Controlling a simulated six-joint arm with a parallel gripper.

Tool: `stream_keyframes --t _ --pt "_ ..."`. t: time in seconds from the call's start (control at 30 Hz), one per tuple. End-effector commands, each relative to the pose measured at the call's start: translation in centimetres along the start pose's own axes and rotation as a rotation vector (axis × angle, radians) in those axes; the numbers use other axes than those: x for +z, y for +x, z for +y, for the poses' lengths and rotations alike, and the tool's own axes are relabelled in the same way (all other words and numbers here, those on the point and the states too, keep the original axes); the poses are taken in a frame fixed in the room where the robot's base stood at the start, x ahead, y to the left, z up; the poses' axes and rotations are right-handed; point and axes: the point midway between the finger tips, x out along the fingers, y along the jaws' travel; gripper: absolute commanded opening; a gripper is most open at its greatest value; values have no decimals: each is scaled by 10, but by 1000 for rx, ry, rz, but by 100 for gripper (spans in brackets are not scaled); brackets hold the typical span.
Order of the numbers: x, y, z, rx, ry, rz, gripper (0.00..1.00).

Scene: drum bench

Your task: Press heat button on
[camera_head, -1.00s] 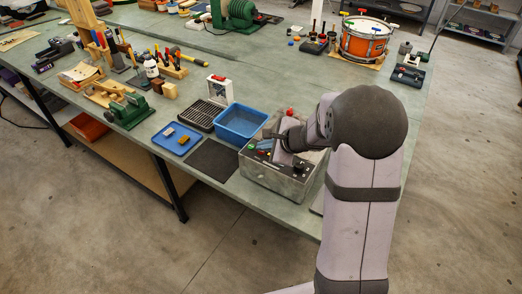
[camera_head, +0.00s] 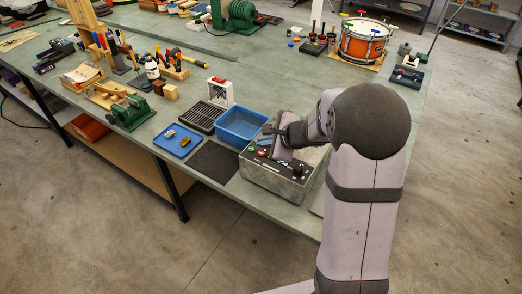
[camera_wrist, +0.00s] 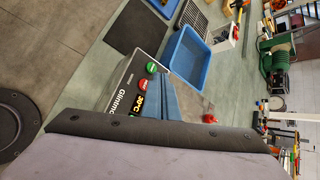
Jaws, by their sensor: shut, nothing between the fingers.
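A grey metal control box (camera_head: 262,180) stands at the bench's front edge, with a dark panel on top. The panel has a green button (camera_head: 251,148) and a red button (camera_head: 261,153) on the left, and a black knob (camera_head: 299,170) on the right. In the wrist view, the green button (camera_wrist: 151,68) and red button (camera_wrist: 142,84) show beside a lit yellow temperature display (camera_wrist: 139,102).
A blue bin (camera_head: 240,126) stands directly behind the box. A black mat (camera_head: 211,162), a blue tray (camera_head: 177,141) and a dark rack (camera_head: 201,117) lie to the left. An orange drum (camera_head: 364,40) is at the back right. The bench middle is mostly clear.

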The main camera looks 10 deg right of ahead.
Motion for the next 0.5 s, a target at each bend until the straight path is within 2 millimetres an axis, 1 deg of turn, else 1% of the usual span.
stream_keyframes --t 0.03,0.3,0.5 --pt "5 -6 -5 -1 -2 0 0" --pt "17 -23 -17 -1 -2 0 0" --pt "22 -30 -22 -1 -1 0 0"
